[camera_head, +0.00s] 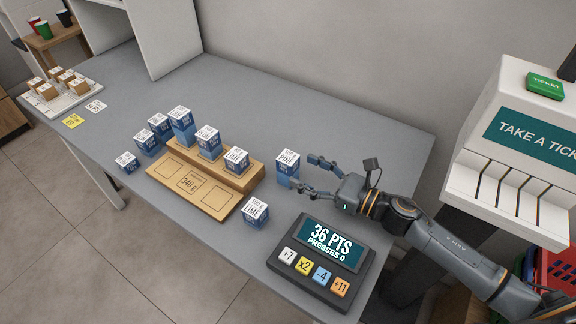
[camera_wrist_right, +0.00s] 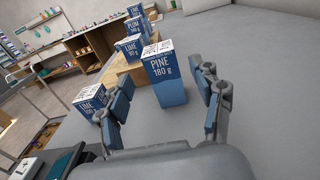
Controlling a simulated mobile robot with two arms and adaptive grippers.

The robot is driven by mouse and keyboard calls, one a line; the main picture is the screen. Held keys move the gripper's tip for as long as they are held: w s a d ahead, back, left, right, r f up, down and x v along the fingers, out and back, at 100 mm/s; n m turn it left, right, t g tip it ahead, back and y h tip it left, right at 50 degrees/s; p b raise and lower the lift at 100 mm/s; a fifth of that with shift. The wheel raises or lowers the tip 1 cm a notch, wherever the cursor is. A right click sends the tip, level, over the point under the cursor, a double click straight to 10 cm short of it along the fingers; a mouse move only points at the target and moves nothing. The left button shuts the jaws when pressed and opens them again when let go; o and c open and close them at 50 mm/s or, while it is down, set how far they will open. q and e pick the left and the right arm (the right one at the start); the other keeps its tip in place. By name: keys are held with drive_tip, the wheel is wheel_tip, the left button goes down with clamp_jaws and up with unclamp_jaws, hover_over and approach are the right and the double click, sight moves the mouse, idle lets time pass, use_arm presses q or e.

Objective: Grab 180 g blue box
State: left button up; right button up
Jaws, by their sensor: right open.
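The blue box with a white top, labelled PINE 180 g (camera_head: 287,170), stands upright on the grey counter, right of the wooden stand. In the right wrist view the same box (camera_wrist_right: 166,80) stands ahead of and between the fingers. My right gripper (camera_head: 308,174) comes in from the right and is open around or just beside the box; the head view does not settle how deep the box sits between the fingers. In the right wrist view the open gripper (camera_wrist_right: 165,106) is empty at the near side, and the box looks not gripped. My left gripper is not in view.
A wooden stand (camera_head: 188,203) marked 340 g holds several blue boxes. The LIME box (camera_head: 256,214) stands near the front edge, close to the points console (camera_head: 320,262). A ticket machine (camera_head: 515,130) stands at right. The counter behind the PINE box is clear.

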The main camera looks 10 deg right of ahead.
sight(296, 166)
drive_tip(key=shift+w+a+r, duration=0.1)
drive_tip(key=shift+w+a, duration=0.2)
drive_tip(key=p+x, duration=0.1)
drive_tip(key=x, duration=0.3)
drive_tip(key=shift+w+a+f+p, duration=0.2)
drive_tip(key=shift+w+p, duration=0.15)
drive_tip(key=shift+p, duration=0.05)
clamp_jaws()
drive_tip(key=shift+r, duration=0.1)
